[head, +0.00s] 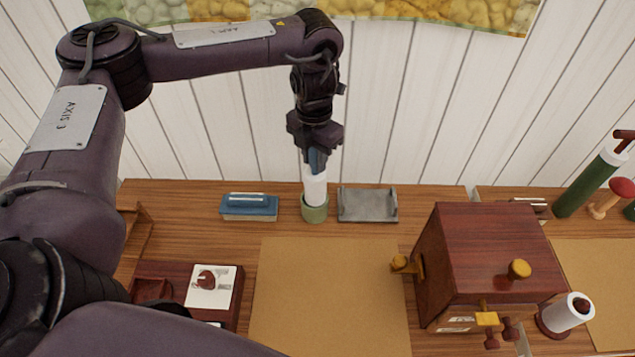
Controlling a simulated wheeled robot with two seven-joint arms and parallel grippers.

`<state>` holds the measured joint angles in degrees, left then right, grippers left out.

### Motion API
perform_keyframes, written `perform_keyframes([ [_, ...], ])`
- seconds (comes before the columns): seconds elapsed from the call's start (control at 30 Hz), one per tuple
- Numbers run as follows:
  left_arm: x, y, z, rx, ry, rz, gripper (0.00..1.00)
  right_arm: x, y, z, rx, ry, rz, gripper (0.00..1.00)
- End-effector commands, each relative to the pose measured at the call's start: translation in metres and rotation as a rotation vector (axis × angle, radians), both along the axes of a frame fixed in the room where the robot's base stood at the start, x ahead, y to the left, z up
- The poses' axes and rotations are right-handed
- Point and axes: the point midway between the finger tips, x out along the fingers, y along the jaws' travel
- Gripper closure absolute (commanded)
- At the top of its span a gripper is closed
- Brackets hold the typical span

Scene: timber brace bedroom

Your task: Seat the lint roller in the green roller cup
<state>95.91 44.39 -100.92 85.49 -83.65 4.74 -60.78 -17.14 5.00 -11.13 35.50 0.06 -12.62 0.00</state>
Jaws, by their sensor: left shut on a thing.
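The lint roller is a white cylinder (316,189) with a blue part at its top, near the back of the wooden table. My left gripper (316,151) points down and is shut on the blue top part of the lint roller. The green roller cup (315,212) stands directly below, and the roller's lower end is at the cup's mouth. The roller looks upright. I cannot tell how deep it sits, as the cup wall hides its bottom. My right gripper is not in view.
A blue brush-like block (249,207) stands left of the cup and a grey metal tray (367,204) close on its right. A dark red wooden box (486,262) with yellow knobs stands at the right front. A tan mat (330,290) lies bare in front.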

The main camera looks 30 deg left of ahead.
Motion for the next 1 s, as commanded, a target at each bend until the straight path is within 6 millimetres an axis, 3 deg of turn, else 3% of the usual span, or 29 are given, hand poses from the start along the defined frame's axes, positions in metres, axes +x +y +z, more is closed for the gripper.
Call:
perform_keyframes([
  [0.23, -0.001, 0.0, -0.027, -0.002, 0.002, 0.001, 1.0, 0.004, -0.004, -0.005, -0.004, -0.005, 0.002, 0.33],
  [0.43, -0.001, 0.0, -0.054, -0.002, 0.001, 0.001, 1.0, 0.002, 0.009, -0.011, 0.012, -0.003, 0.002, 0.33],
  [0.6, 0.0, 0.0, -0.057, 0.0, -0.002, 0.001, 1.0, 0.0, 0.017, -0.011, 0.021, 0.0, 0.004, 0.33],
  [0.9, 0.0, 0.0, -0.061, 0.0, -0.001, 0.002, 1.0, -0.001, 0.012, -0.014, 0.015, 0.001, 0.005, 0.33],
  [0.93, 0.0, 0.0, -0.06, 0.0, -0.001, 0.001, 0.7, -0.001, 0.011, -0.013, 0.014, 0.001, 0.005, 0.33],
  [1.0, 0.0, 0.0, -0.06, 0.0, -0.001, 0.001, 0.61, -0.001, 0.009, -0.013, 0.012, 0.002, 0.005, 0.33],
])
